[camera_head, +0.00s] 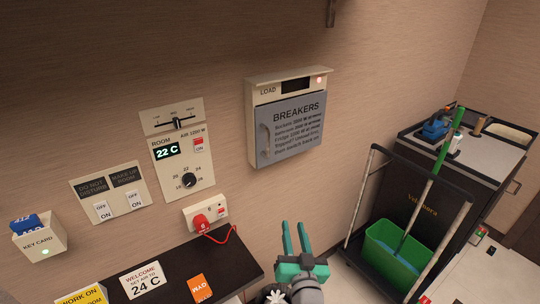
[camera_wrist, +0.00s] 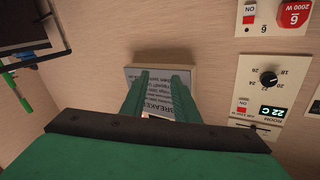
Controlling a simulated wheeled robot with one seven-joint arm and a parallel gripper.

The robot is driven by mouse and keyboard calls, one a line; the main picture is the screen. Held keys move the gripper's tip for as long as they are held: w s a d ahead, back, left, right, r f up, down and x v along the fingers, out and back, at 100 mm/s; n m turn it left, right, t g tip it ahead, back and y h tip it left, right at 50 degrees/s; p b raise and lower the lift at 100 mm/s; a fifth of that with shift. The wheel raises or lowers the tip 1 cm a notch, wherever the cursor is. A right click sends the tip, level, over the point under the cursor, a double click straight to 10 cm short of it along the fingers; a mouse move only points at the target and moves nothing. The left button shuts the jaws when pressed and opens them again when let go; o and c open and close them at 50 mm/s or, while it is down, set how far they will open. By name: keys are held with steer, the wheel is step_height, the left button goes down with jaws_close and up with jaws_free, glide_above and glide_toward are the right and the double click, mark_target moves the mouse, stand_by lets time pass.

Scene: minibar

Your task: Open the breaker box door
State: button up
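The breaker box (camera_head: 252,120) is a cream box on the wall with a grey door (camera_head: 288,150) lettered BREAKERS. The door looks shut. In the wrist view, which is upside down, the door (camera_wrist: 161,90) shows between and beyond the gripper fingers (camera_wrist: 159,78). The fingers hide part of the door there; I cannot make out the handle.
A room thermostat panel (camera_head: 181,160) and a socket with a red plug (camera_head: 202,223) are on the wall to the left. A dark shelf (camera_head: 212,262) juts out below them. A cart with a green bucket (camera_head: 385,262) stands at the right. The wall around the box is clear.

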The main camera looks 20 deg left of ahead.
steer(key=w+a+r+n+g+y, duration=0.1)
steer(key=w+a+r+n+y, duration=0.15)
steer(key=r, duration=0.65)
steer(key=w+a+r+n+g+y, duration=0.2)
steer(key=w+r+n, duration=0.2)
steer(key=r, duration=0.5)
glide_toward(271, 146)
steer(key=w+a+r, duration=0.1)
steer(key=a+r, duration=0.3)
steer(key=a, duration=0.1)
steer(key=shift+w+d+f, duration=0.1)
steer(key=shift+d, duration=0.15)
jaws_close()
